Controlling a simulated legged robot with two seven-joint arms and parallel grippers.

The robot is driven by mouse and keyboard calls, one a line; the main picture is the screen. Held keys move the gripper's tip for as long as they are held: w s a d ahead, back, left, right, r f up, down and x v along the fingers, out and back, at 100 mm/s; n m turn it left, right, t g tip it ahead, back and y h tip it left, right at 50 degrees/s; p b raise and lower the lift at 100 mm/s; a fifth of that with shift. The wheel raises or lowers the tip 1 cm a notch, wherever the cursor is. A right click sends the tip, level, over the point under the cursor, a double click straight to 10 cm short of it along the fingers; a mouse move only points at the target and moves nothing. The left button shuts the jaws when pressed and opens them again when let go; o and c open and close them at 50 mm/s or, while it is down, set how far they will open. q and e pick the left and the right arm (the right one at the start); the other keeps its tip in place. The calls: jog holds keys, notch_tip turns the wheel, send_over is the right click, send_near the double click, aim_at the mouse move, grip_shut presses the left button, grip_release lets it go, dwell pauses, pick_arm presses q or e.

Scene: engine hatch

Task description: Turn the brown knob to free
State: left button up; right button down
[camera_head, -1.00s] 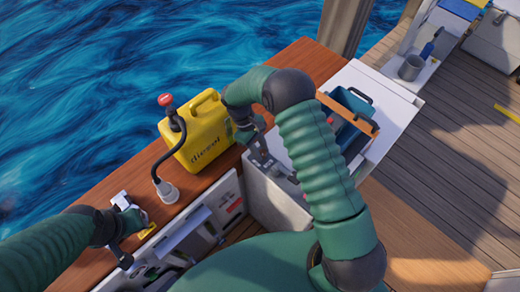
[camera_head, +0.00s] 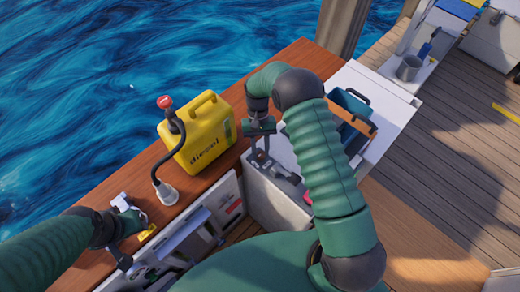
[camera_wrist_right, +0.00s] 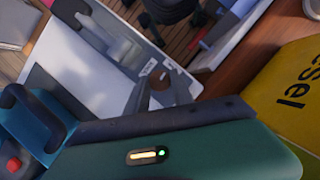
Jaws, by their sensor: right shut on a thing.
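My right gripper (camera_head: 262,157) points down over the grey panel inside the hatch, right of the yellow diesel can. It is shut on a small brownish piece, which seems to be the brown knob (camera_wrist_right: 160,80). In the right wrist view the knob sits between the two grey fingers, above my green gripper body. The knob's marking and exact angle are too small to tell. My left gripper (camera_head: 130,218) is at the wooden rim at lower left, by a small yellow part. Its fingers are not clear.
A yellow diesel can (camera_head: 205,138) with a red-capped hose (camera_head: 168,150) stands on the wooden rim (camera_head: 95,240). Open water lies beyond the rim.

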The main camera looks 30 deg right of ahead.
jog(key=shift+w+d+r+m, duration=0.1)
jog(key=shift+w+r+m, duration=0.05)
jog(key=shift+m, duration=0.45)
jog(key=shift+y, duration=0.3)
jog(key=c, duration=1.1)
grip_release()
jog(key=b+v, duration=0.1)
jog(key=v, duration=1.5)
jog(key=shift+r, duration=0.35)
